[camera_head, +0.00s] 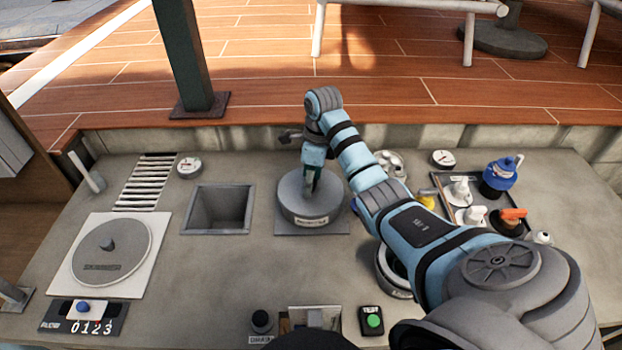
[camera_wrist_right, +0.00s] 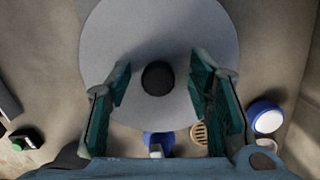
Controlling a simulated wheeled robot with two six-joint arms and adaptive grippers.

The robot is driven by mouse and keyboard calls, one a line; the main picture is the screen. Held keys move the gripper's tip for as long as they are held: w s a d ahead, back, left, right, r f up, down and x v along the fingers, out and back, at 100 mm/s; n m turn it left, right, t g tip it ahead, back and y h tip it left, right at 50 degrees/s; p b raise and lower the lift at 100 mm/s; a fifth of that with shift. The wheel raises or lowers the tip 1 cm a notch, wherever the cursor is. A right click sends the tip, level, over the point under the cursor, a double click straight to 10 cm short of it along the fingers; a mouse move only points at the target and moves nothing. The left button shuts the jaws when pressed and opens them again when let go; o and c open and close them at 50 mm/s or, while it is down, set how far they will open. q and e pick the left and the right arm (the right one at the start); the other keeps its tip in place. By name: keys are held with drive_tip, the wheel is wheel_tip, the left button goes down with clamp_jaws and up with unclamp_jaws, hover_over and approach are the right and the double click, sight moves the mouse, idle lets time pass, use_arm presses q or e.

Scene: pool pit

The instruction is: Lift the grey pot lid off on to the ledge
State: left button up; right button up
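The grey pot lid (camera_wrist_right: 205,45) is a round grey disc with a dark knob (camera_wrist_right: 159,78) at its middle. My right gripper (camera_head: 311,180) points down over the lid. In the right wrist view its fingers (camera_wrist_right: 160,92) are spread on either side of the knob, apart from it. The gap between fingertips and lid is hard to judge. My left gripper is not in view.
A square open pit (camera_head: 218,208) lies left of the pot, with a slotted grate (camera_head: 147,182) and a round lidded plate (camera_head: 110,250) beyond. A tray (camera_head: 447,190) with valves stands to the right. Bare concrete (camera_head: 200,290) is free in front of the pit.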

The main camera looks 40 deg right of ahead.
drive_tip(key=shift+s+r, duration=0.2)
drive_tip(key=shift+s, duration=0.05)
clamp_jaws()
drive_tip(key=shift+w, duration=0.1)
